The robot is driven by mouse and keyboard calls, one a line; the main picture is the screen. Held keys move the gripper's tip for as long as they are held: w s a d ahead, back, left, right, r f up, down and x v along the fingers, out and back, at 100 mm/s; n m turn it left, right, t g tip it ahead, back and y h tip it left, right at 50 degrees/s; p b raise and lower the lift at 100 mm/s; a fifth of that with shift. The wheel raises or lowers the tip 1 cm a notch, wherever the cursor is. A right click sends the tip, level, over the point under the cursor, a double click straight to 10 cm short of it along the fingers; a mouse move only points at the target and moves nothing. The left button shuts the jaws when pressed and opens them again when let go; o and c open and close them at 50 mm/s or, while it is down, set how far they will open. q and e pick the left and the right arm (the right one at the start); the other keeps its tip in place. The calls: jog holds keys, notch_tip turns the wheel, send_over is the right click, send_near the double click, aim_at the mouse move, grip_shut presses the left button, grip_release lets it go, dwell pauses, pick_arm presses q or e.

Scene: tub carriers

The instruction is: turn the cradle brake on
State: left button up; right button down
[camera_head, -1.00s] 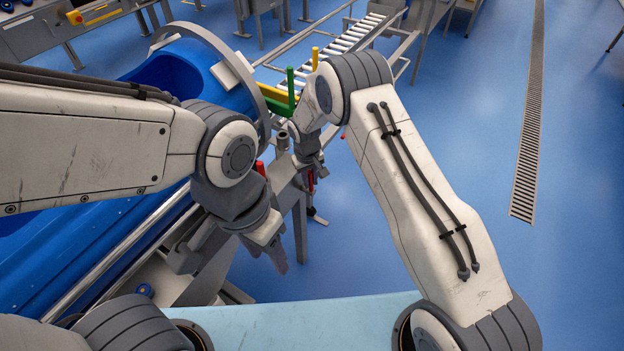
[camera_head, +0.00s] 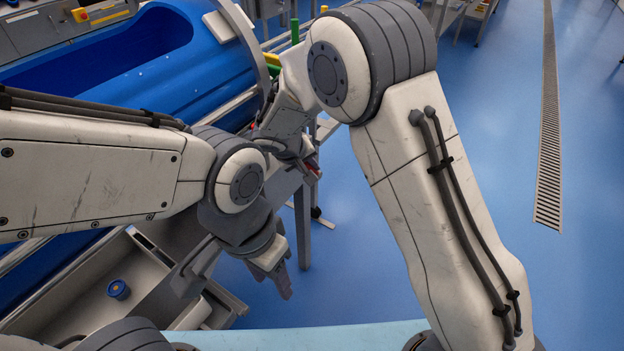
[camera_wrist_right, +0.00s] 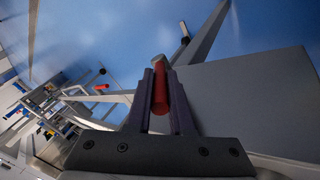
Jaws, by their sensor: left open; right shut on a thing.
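In the right wrist view, my right gripper (camera_wrist_right: 160,95) is shut on a red-gripped lever (camera_wrist_right: 160,92), taken to be the cradle brake. Its red grip stands between the two dark fingers, with a grey end beyond them. In the head view a bit of red (camera_head: 313,166) shows beside the frame, and my right arm hides most of that gripper. The blue cradle tub (camera_head: 130,75) lies at the upper left inside a grey ring (camera_head: 243,45). My left gripper (camera_head: 238,277) is open and empty, hanging low in front of the frame.
A second red handle (camera_wrist_right: 102,87) shows at the left in the wrist view. A green post (camera_head: 295,32) stands behind the ring. A grey tray holds a small blue round part (camera_head: 118,289) at the lower left. Blue floor with a drain grate (camera_head: 549,130) is clear at the right.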

pick_arm(q)
jog(key=shift+f+b, duration=1)
jog(key=shift+f, duration=0.45)
pick_arm(e)
jog(key=shift+s+a+f, duration=0.15)
jog(key=shift+s+f, duration=0.05)
jog(key=shift+s, duration=0.05)
jog(key=c, duration=0.8)
grip_release()
pick_arm(q)
jog(key=shift+r+p, duration=1.25)
pick_arm(e)
jog(key=v, duration=1)
jog(key=shift+s+a, duration=0.25)
jog(key=shift+s, duration=0.1)
